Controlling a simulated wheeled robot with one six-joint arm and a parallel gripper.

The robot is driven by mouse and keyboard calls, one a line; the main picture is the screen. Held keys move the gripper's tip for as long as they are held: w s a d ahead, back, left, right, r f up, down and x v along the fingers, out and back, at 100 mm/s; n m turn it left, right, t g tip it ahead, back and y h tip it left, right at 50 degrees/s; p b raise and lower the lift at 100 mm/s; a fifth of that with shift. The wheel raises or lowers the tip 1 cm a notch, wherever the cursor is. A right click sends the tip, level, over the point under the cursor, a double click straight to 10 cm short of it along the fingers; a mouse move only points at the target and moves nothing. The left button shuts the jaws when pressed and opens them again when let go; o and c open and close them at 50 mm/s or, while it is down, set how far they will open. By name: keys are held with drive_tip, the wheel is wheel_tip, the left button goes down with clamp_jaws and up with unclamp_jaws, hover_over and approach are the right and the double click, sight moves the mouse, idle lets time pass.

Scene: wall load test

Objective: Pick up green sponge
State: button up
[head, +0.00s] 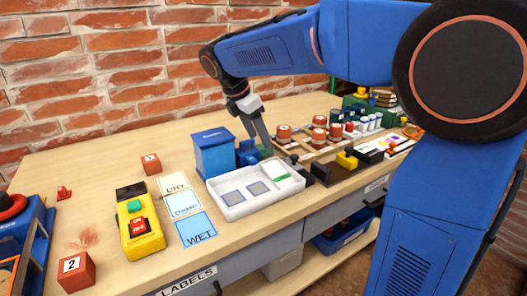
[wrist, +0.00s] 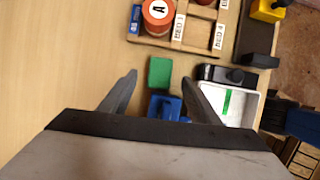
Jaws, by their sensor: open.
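The green sponge (wrist: 159,71) is a small green block lying on the wooden table, seen in the wrist view ahead of and between my fingertips. In the head view the green sponge (head: 265,151) is partly hidden behind my gripper and a blue object. My gripper (wrist: 158,78) is open and empty, with one finger on each side of the sponge's line. In the head view my gripper (head: 266,146) points down beside the sponge. I cannot tell how far the fingertips are above the table.
A blue object (wrist: 166,107) sits between the fingers, close to the sponge. A white tray (wrist: 247,106) stands right of it. A wooden rack (wrist: 170,48) with red-topped pieces lies beyond. A blue bin (head: 213,155) stands left of my gripper. Bare table lies left in the wrist view.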

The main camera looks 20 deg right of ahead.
sight(262, 146)
drive_tip(key=shift+x, duration=2.25)
drive_tip(key=shift+a, duration=0.15)
drive_tip(key=c, duration=1.1)
drive_tip(key=shift+c, duration=0.2)
wheel_tip(262, 146, up, 10)
